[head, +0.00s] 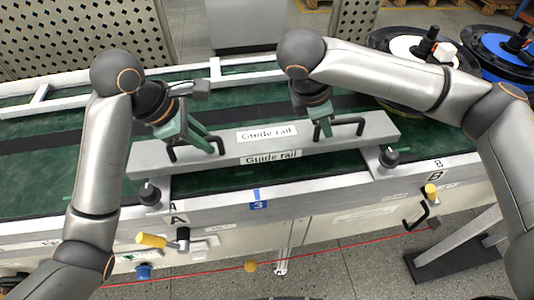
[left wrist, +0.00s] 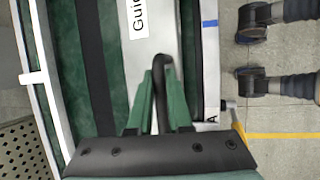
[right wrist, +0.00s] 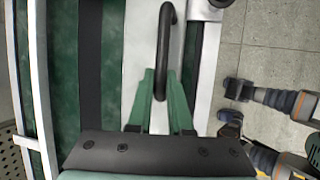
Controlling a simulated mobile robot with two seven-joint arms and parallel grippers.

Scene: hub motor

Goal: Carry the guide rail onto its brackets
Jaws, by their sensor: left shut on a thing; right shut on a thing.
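The guide rail (head: 225,157) is a long grey bar with "Guide rail" labels and two black handles, held level above the green conveyor. My left gripper (head: 205,147) is shut on its left handle (head: 180,154), also seen in the left wrist view (left wrist: 160,70). My right gripper (head: 325,132) is shut on its right handle (head: 350,122), also seen in the right wrist view (right wrist: 163,40). Brackets with black knobs stand at the near conveyor edge, bracket A (head: 150,193) and bracket B (head: 389,157). The rail's ends are close to them; I cannot tell whether it touches them.
The conveyor's near side rail (head: 310,194) carries a blue mark "3". Yellow-handled clamps sit below A (head: 152,240) and near B (head: 431,191). Motor hubs, one white (head: 412,48) and one blue (head: 500,50), stand at the back right. A perforated panel (head: 85,38) is behind the conveyor.

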